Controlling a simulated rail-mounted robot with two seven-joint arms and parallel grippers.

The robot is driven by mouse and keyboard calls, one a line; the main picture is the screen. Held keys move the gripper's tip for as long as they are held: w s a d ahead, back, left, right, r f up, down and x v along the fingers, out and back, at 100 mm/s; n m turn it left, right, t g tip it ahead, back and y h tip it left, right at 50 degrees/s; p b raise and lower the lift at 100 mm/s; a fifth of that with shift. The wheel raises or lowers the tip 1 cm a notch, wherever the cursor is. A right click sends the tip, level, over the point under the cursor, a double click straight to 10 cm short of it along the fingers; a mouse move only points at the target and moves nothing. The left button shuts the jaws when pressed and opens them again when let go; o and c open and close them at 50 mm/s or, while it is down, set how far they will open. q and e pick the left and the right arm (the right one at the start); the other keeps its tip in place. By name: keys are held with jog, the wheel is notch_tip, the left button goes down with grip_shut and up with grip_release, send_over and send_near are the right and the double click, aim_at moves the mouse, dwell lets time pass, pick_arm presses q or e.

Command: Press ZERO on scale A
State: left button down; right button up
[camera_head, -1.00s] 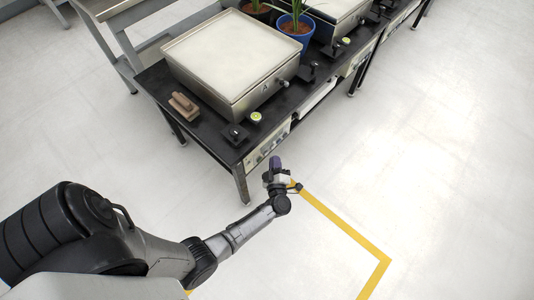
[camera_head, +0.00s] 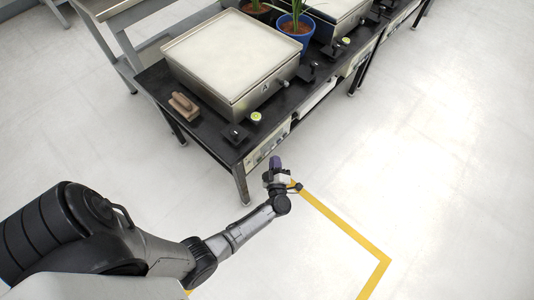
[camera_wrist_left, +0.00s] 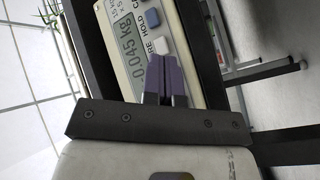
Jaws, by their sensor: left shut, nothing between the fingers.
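The scale's large pale weighing platform (camera_head: 229,55) stands on the black table. Its front panel (camera_head: 262,148) is set into the table's front edge. In the left wrist view the panel (camera_wrist_left: 121,30) fills the upper middle, tilted. Its display (camera_wrist_left: 137,62) reads about -0.045 kg. A blue-grey button (camera_wrist_left: 153,18) and a white button (camera_wrist_left: 161,45) show beside it; HOLD is readable, the other lettering is partly cut off or hidden. My left gripper (camera_head: 275,162) is shut and empty in front of the panel. Its purple fingertips (camera_wrist_left: 163,60) appear just below the white button; contact cannot be told.
A brown wooden block (camera_head: 184,105), a yellow-green round thing (camera_head: 255,117) and a small black device (camera_head: 235,134) lie on the table. A potted plant (camera_head: 296,24) and a second scale (camera_head: 337,10) stand farther back. The floor to the right is open, with yellow tape (camera_head: 345,228).

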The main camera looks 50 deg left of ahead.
dwell(0.3)
pick_arm(q)
jog(key=shift+a, duration=0.25)
dwell(0.4)
jog(key=shift+a, duration=0.2)
jog(key=shift+s+a+p, duration=0.1)
jog(key=shift+a+p, duration=0.25)
jog(key=shift+a, duration=0.1)
dwell(0.7)
jog(key=shift+d, duration=0.2)
dwell(0.3)
jog(key=shift+d, duration=0.65)
